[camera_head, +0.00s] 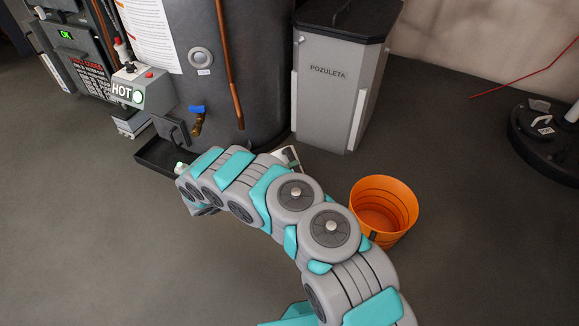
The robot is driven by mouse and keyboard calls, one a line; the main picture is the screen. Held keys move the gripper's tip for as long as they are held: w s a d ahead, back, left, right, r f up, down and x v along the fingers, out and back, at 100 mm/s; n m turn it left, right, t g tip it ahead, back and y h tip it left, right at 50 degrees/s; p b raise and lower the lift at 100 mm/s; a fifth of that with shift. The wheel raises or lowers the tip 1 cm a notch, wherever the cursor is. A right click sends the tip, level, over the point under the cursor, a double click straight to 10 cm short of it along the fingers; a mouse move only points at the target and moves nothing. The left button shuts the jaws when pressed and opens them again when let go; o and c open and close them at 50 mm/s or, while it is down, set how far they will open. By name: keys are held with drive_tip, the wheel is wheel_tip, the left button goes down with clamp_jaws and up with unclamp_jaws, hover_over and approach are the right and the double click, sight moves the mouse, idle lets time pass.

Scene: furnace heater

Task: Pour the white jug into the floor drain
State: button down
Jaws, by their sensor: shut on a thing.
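My arm reaches across the middle of the view, from the bottom right up toward the tank. Its far end is near the black tray at the tank's foot. My gripper is hidden behind my own arm links, so its fingers do not show. A small white piece with a dark part (291,154) shows just past my arm, below the grey bin. It may be part of the white jug, but too little shows to be sure. No floor drain can be made out on the visible floor.
An orange bucket (397,198) stands open on the floor right of my arm. A grey POZULETA bin (331,92) and a dark tank (258,75) with a blue-handled tap (197,115) stand behind. A black tray (150,158) lies below the tap. Floor at lower left and right is clear.

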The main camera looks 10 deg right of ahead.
sight(282, 160)
drive_tip(key=shift+w+a+f+n, duration=0.2)
drive_tip(key=shift+w+a+n, duration=0.05)
drive_tip(key=shift+w+n, duration=0.45)
drive_tip(key=shift+b, duration=0.35)
drive_tip(key=shift+w+a+f+n+b, duration=0.25)
drive_tip(key=shift+w+f+n+b, duration=0.15)
drive_tip(key=shift+w+n, duration=0.25)
drive_tip(key=shift+w+a+f+n+b, duration=0.25)
drive_tip(key=shift+w+f+n+b, duration=0.15)
drive_tip(key=shift+w+n+b, duration=0.3)
drive_tip(key=shift+w, duration=0.15)
